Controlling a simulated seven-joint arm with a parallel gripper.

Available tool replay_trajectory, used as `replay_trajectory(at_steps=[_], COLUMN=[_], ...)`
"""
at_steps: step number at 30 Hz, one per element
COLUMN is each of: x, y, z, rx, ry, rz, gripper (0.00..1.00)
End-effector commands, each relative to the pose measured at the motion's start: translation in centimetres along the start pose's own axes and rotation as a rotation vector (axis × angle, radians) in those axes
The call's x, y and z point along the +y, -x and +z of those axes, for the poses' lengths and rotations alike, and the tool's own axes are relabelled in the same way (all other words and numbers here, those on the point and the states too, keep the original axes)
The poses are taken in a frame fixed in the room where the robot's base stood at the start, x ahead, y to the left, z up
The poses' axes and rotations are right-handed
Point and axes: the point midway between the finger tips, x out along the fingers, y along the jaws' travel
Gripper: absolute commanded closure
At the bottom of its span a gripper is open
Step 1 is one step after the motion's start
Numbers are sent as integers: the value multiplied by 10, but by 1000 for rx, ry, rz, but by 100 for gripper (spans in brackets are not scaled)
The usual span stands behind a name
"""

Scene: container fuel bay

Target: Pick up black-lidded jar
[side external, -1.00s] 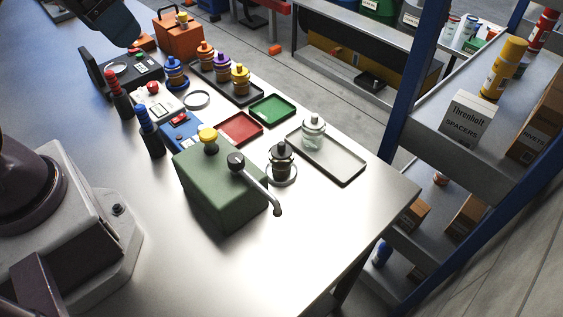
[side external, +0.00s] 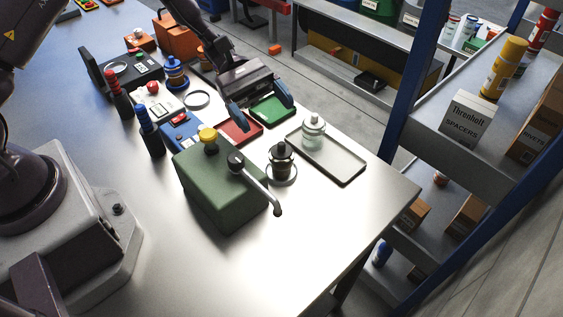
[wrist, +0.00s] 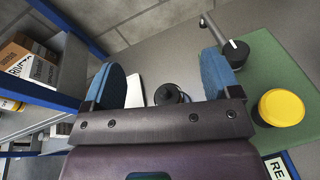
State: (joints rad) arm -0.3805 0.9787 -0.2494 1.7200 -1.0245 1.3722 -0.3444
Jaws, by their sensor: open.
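The black-lidded jar (side external: 281,162) stands upright on a round silver plate (side external: 291,178) beside the crank of the green box. Its black lid also shows in the wrist view (wrist: 168,94), between my fingers and partly hidden by the gripper's crossbar. My gripper (side external: 261,107) is open and empty, with blue fingers spread above the red and green trays. In the picture it is up and slightly left of the jar, apart from it. In the wrist view the open fingers (wrist: 162,75) reach either side of the lid's line.
The green box (side external: 215,185) with a yellow knob and a crank handle (side external: 262,190) stands close to the jar's left. A clear jar with a pale lid (side external: 313,132) stands on the white tray (side external: 340,165) to its right. The front right of the table is clear.

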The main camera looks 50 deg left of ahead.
Motion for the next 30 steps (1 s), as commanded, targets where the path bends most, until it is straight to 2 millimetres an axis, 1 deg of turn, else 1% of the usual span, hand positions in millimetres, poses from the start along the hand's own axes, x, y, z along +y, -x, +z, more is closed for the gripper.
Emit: replay_trajectory(at_steps=[1, 3, 7, 11, 19, 25, 27, 30], x=[2, 6, 8, 9, 4, -3, 0, 3], y=[-2, -4, -5, -6, -13, -22, -34, -44], z=[-15, -28, -43, -52, -80, -116, -112, -109], rx=[-58, -121, -193, -214, -213, -212, -213, -211], ry=[54, 107, 166, 184, 184, 184, 180, 180], rz=[45, 94, 152, 171, 169, 168, 164, 166], gripper=[17, 17, 17, 17, 17, 17, 17, 17])
